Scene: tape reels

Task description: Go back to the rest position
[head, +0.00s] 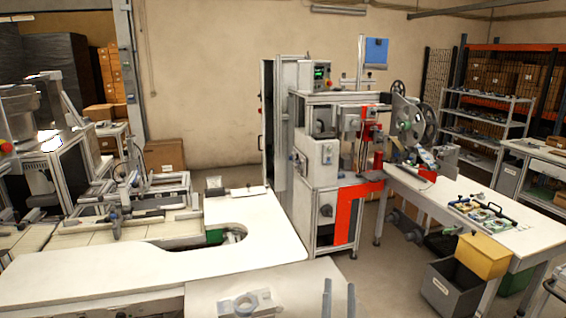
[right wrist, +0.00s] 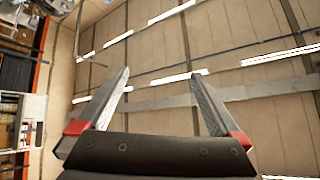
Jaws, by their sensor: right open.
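My right gripper (head: 338,298) shows at the bottom edge of the head view, with its two fingers upright and apart. In the right wrist view the same gripper (right wrist: 160,75) is open, and nothing is between its fingers. Behind the fingers that view shows the ceiling with its lamps. My left gripper is not in view. Tape reels (head: 430,127) are mounted on the machine at the right of centre, well away from my right gripper.
A white worktop (head: 130,275) with a curved cutout fills the front left. A machine (head: 318,150) with a red frame stands beyond it. A long white table (head: 430,200) at the right holds small parts. A yellow bin (head: 482,256) is at its near edge.

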